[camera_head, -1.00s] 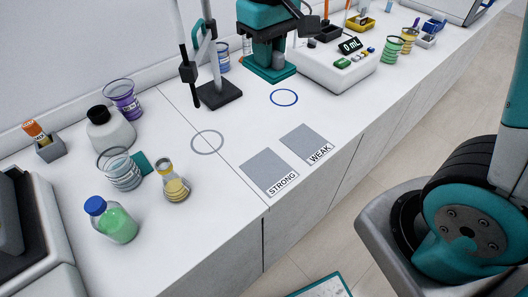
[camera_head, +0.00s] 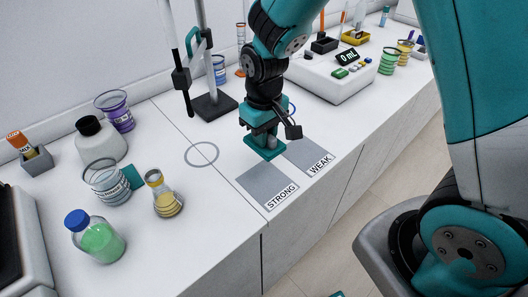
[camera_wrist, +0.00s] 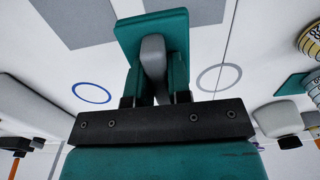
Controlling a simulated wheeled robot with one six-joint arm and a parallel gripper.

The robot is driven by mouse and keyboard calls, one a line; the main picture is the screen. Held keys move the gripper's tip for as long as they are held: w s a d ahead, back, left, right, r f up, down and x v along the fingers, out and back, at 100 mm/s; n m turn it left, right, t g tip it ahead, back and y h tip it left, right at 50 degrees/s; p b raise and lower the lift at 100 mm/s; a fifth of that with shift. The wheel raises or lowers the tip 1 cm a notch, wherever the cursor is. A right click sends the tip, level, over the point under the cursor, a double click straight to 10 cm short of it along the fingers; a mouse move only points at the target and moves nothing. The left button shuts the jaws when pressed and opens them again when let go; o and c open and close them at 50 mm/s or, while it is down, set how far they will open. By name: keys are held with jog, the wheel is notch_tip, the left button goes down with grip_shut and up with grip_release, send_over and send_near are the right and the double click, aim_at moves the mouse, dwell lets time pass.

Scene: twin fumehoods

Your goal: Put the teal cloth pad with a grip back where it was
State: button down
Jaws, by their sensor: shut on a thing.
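The teal cloth pad (camera_head: 267,153) is under my gripper (camera_head: 264,129), at the back edge of the grey STRONG and WEAK patches. In the wrist view, my gripper (camera_wrist: 154,88) is shut on the pad's grey grip (camera_wrist: 153,55), and the flat teal pad (camera_wrist: 130,30) shows beyond it. I cannot tell whether the pad touches the bench or hovers just above it. The STRONG patch (camera_head: 262,183) and the WEAK patch (camera_head: 310,157) look empty. A grey ring (camera_head: 202,154) on the bench is empty. A blue ring (camera_wrist: 92,93) is partly hidden by my arm in the head view.
A teal square (camera_head: 131,176) lies beside a striped beaker (camera_head: 107,184) at left. Near it stand a yellow flask (camera_head: 163,195), a green bottle (camera_head: 95,238) and a white jar (camera_head: 98,141). A stand (camera_head: 212,105) rises behind. The bench front right of the flask is clear.

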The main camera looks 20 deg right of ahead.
aim_at(264, 164)
jog(key=shift+f, duration=3.15)
jog(key=shift+f, duration=0.15)
jog(key=c, duration=1.1)
grip_release()
jog(key=shift+o, duration=0.2)
jog(key=r, duration=0.8)
jog(key=r+b, duration=0.1)
jog(key=r, duration=0.3)
jog(key=shift+s+a+r, duration=0.1)
jog(key=shift+s+r, duration=0.2)
jog(key=shift+r, duration=0.1)
jog(key=s+a+r+n+y, duration=0.1)
jog(key=s+r, duration=0.3)
jog(key=s, duration=0.5)
jog(key=s+a+r+n+y, duration=0.2)
jog(key=s+r, duration=0.3)
jog(key=s, duration=0.4)
jog(key=shift+s+a+y, duration=0.2)
jog(key=shift+a+y, duration=0.4)
jog(key=shift+a, duration=0.1)
jog(key=shift+r, duration=0.1)
